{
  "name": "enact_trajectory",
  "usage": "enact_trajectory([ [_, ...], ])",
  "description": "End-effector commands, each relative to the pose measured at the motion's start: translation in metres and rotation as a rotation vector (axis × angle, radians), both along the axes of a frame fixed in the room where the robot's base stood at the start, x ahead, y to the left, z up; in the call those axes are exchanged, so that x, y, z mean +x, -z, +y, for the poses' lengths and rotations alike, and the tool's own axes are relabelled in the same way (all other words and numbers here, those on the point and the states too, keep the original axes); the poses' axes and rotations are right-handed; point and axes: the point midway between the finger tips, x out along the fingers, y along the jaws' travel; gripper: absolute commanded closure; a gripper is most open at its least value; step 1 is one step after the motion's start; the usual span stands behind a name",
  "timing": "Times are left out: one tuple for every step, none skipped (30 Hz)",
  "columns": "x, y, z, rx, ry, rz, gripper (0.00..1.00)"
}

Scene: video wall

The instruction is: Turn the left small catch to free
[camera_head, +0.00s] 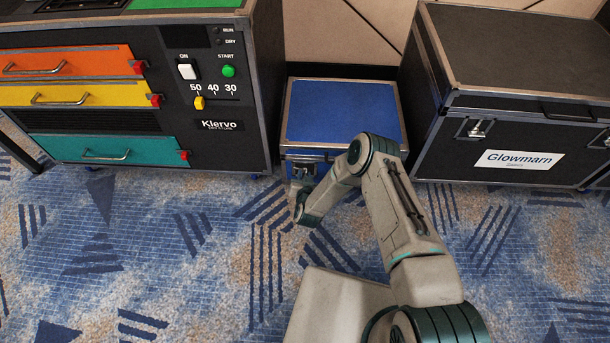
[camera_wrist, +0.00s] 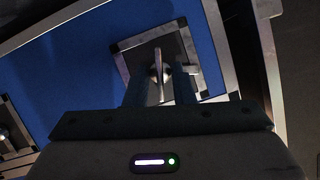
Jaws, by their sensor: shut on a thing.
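The blue case (camera_head: 343,110) stands on the carpet between two black cases, its lid closed. In the wrist view a small catch with a metal turn-piece (camera_wrist: 158,62) sits on a dark square plate (camera_wrist: 134,56) on the blue front (camera_wrist: 75,75). My gripper (camera_wrist: 160,88) is at this catch, its two dark fingers shut on the turn-piece, which appears roughly in line with the fingers. In the head view my gripper (camera_head: 300,178) is at the left part of the blue case's front, and my arm hides the front's right part.
A second catch (camera_wrist: 6,136) shows at the left edge of the wrist view. The black Klervo unit (camera_head: 212,150) with coloured drawers stands close on the left. The black Glowmarn case (camera_head: 455,150) stands on the right. Carpet in front is open.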

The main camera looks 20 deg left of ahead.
Motion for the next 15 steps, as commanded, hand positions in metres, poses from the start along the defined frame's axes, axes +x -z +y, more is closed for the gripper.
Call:
enact_trajectory([
  [-0.0016,0.0000,0.0015,-0.036,-0.004,-0.008,1.00],
  [-0.0016,0.0004,0.0011,-0.058,-0.002,-0.011,1.00],
  [-0.0017,0.0008,0.0010,-0.085,-0.002,-0.018,1.00],
  [-0.0020,0.0009,0.0015,-0.104,-0.004,-0.022,1.00],
  [-0.0019,0.0010,0.0012,-0.121,-0.002,-0.026,1.00],
  [-0.0018,0.0011,0.0013,-0.144,-0.002,-0.031,1.00],
  [-0.0018,0.0013,0.0012,-0.160,-0.002,-0.035,1.00],
  [-0.0017,0.0013,0.0012,-0.175,-0.002,-0.040,1.00],
  [-0.0015,0.0013,0.0011,-0.192,-0.001,-0.043,1.00],
  [-0.0016,0.0013,0.0014,-0.204,-0.002,-0.045,1.00],
  [-0.0017,0.0014,0.0016,-0.215,-0.002,-0.048,1.00],
  [-0.0015,0.0015,0.0012,-0.228,0.000,-0.051,1.00],
  [-0.0014,0.0015,0.0011,-0.237,-0.001,-0.053,1.00],
  [-0.0014,0.0016,0.0010,-0.245,-0.001,-0.055,1.00],
  [-0.0014,0.0018,0.0009,-0.254,0.000,-0.057,1.00],
])
